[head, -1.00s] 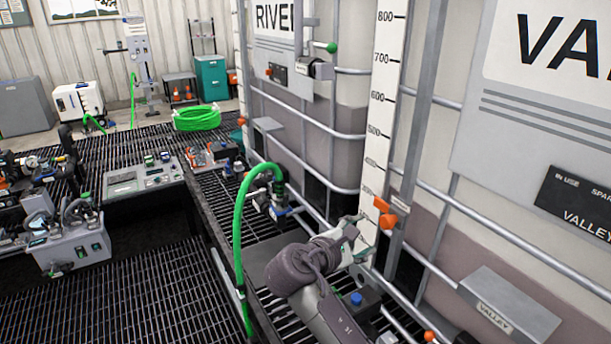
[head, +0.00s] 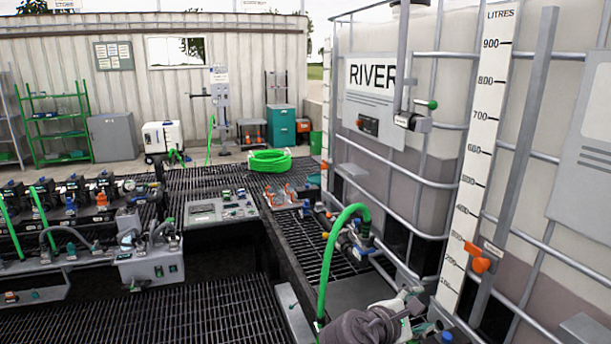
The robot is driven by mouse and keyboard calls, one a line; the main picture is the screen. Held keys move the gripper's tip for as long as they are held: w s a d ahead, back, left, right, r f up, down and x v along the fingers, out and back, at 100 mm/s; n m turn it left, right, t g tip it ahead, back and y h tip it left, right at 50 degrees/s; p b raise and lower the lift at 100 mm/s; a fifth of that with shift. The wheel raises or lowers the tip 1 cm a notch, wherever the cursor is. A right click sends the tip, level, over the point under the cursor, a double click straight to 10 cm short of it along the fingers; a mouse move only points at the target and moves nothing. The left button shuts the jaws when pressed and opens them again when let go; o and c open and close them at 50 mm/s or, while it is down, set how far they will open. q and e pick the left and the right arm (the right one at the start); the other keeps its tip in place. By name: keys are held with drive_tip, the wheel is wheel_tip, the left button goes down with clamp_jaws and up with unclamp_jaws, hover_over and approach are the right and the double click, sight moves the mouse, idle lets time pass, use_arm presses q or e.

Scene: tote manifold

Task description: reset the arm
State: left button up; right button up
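One of my arms (head: 365,328), which looks like the right one, comes in at the bottom edge right of centre, with a dark wrapped wrist. Its gripper (head: 408,302) is small and partly cut off by the view, beside the lower frame of the nearer tote. I cannot tell whether its fingers are open or shut, and no held thing can be made out. My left arm and gripper are not in view.
The tote marked RIVER (head: 370,95) and a nearer tote with a litre scale (head: 478,130) stand on the right. A green hose (head: 330,250) arches beside the gripper. A control box (head: 150,262) stands left. Grating floor (head: 215,310) is open in front.

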drive_tip(key=s+f+m+g+y, duration=0.3)
drive_tip(key=s+f+m+y, duration=0.35)
drive_tip(key=s+f, duration=1.05)
drive_tip(key=s+a+f+m+g+y, duration=0.1)
drive_tip(key=s+f+m+g+y, duration=0.15)
drive_tip(key=s+m+y, duration=0.85)
drive_tip(key=s+f+n+h+b, duration=0.2)
drive_tip(key=f+h+b, duration=0.1)
drive_tip(key=f, duration=1.2)
drive_tip(key=s+f+n+h+b, duration=0.2)
drive_tip(key=f+h, duration=0.1)
drive_tip(key=f, duration=1.2)
use_arm(q)
wheel_tip(320, 180, down, 10)
drive_tip(key=b, duration=0.5)
drive_tip(key=shift+w+f+b, duration=0.25)
drive_tip(key=shift+b, duration=0.05)
use_arm(e)
drive_tip(key=s+d+f+g, duration=0.1)
drive_tip(key=s+f, duration=0.8)
drive_tip(key=f, duration=0.3)
drive_tip(key=s+d+f+g, duration=0.1)
drive_tip(key=s+f, duration=0.8)
drive_tip(key=f, duration=0.3)
drive_tip(key=shift+d, duration=0.25)
